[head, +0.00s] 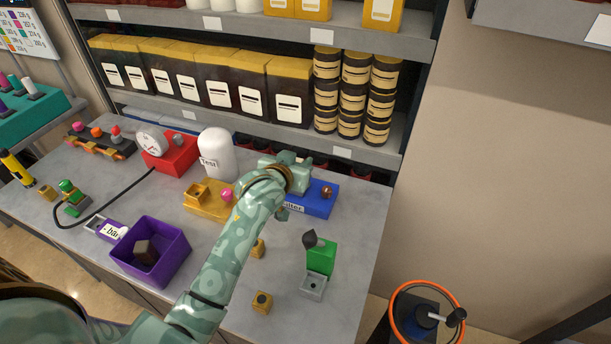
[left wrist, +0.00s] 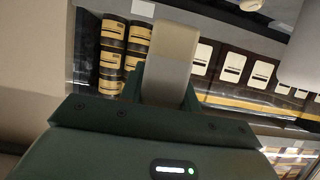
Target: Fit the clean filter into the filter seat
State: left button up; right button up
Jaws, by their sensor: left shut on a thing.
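My left gripper (head: 296,172) is over the blue block (head: 322,200), whose white label reads "...lter" and is partly covered by my arm. In the left wrist view the gripper (left wrist: 168,85) is shut on a pale block (left wrist: 170,58), cream at one end and grey-white nearer the jaws. It may be the clean filter. The head view does not show it clearly, nor whether it touches the blue block. A brown knob (head: 327,192) stands at the blue block's right end. The filter seat cannot be made out behind my gripper. My right gripper is not in view.
A yellow block with a pink knob (head: 208,201), a white domed cylinder (head: 216,153) and a red gauge box (head: 170,155) stand to the left. A purple bin (head: 176,262) holds a dark cube. A green stand (head: 320,258) is in front. Stocked shelves rise behind.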

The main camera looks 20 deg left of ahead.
pick_arm(q)
jog(key=w+a+f+b, duration=0.1)
jog(key=w+f, duration=0.1)
jog(key=w+a+f+b, duration=0.1)
jog(key=w+f, duration=0.1)
jog(key=w+f+b, duration=0.1)
jog(key=w+f, duration=0.1)
jog(key=f, duration=0.1)
jog(key=shift+w+a, duration=0.35)
jog(key=shift+a, duration=0.05)
notch_tip(320, 180, down, 3)
jog(key=shift+f+b, duration=0.2)
jog(key=shift+b, duration=0.75)
jog(key=shift+w+r, duration=0.1)
jog(key=shift+r, duration=0.05)
jog(key=o, duration=1)
